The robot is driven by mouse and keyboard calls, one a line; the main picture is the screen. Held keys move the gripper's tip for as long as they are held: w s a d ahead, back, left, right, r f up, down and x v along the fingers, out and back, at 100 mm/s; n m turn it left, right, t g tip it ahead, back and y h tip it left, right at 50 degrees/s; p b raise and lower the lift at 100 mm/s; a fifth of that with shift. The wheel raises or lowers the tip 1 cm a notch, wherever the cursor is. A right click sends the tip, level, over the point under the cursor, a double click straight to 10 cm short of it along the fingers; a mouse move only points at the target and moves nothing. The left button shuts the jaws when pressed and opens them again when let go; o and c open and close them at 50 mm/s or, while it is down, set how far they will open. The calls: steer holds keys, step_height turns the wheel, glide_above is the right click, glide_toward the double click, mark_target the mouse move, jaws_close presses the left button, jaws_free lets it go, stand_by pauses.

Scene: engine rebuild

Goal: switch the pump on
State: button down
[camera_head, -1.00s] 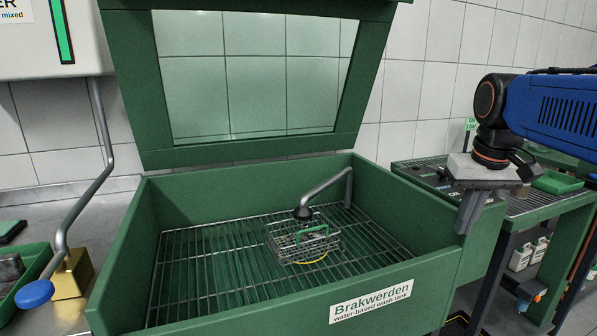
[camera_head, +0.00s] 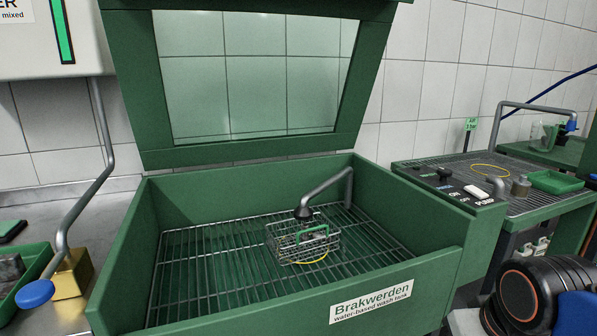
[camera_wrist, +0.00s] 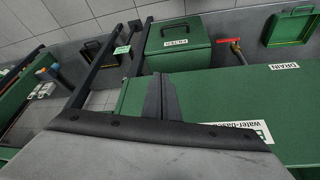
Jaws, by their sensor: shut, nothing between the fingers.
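The pump switch (camera_head: 477,191) is a pale rocker on a dark panel (camera_head: 455,185) at the right end of the green wash tank (camera_head: 400,290). ON, OFF and PUMP labels stand beside it. I cannot tell which way the rocker is tipped. In the head view my arm is at the lower right, below and in front of the panel, and the fingers are out of sight. In the wrist view my gripper (camera_wrist: 162,80) is shut and empty, with the tank's green front behind it. The switch does not show in the wrist view.
The tank lid (camera_head: 240,150) is raised. A wire basket (camera_head: 290,245) sits on the tank's grating under a bent spout (camera_head: 330,188). A mesh-topped bench (camera_head: 530,195) stands right of the tank. A red-handled drain valve (camera_wrist: 235,45) shows in the wrist view.

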stand_by(0.3)
step_height(320, 180, up, 36)
steer(key=n+g, duration=0.3)
steer(key=n, duration=1.9)
glide_above(471, 187)
steer(key=s, duration=0.2)
steer(key=shift+s+d+f+y, duration=0.15)
steer(key=shift+d+y, duration=0.15)
steer(key=shift+d, duration=0.15)
steer(key=shift+f, duration=0.1)
steer(key=f, duration=0.4)
steer(key=w+f, duration=0.1)
steer(key=f, duration=0.4)
steer(key=w+f, duration=0.1)
steer(key=f, duration=0.3)
steer(key=shift+a+f, duration=0.35)
